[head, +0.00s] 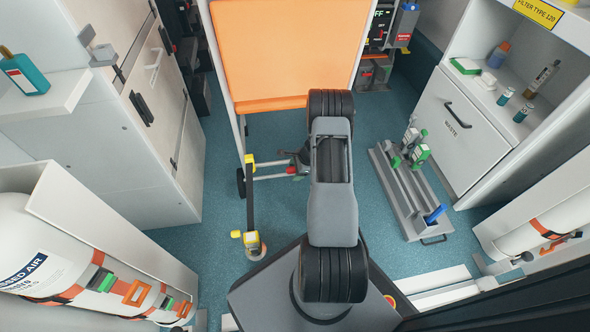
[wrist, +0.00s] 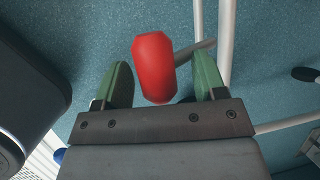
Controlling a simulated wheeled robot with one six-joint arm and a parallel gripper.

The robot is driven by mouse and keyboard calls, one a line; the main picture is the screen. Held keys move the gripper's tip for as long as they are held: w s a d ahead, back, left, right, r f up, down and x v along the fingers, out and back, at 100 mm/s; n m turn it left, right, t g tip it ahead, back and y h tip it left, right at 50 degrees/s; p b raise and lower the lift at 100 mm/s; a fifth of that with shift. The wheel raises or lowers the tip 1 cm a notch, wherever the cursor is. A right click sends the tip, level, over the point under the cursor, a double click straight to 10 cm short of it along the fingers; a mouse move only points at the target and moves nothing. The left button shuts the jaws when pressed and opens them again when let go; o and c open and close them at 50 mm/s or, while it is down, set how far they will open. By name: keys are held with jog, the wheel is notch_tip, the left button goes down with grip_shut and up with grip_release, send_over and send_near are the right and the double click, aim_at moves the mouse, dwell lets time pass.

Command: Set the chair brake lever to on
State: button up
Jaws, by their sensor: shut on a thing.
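The chair has an orange back or seat panel (head: 285,50) and a pale tube frame, at the top middle of the head view. The chair brake lever has a red knob (wrist: 154,67) on a grey rod, which runs to a pale tube at the right in the wrist view. In the head view the red knob (head: 291,170) shows small, left of my arm. My gripper (wrist: 163,80) is shut on the knob, with a green finger on each side of it. My arm hides part of the chair frame. I cannot read the lever's setting.
A grey rack (head: 407,195) with green and blue items stands on the floor at right, before a white cabinet (head: 455,130). A yellow-ended floor strap (head: 250,205) lies left of my arm. Air cylinders (head: 45,260) are at lower left. Blue floor is open between.

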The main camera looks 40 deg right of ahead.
jog(key=p+v, duration=0.5)
jog(key=v, duration=0.8)
jog(key=shift+d+r+p, duration=0.2)
jog(key=shift+r+p, duration=0.15)
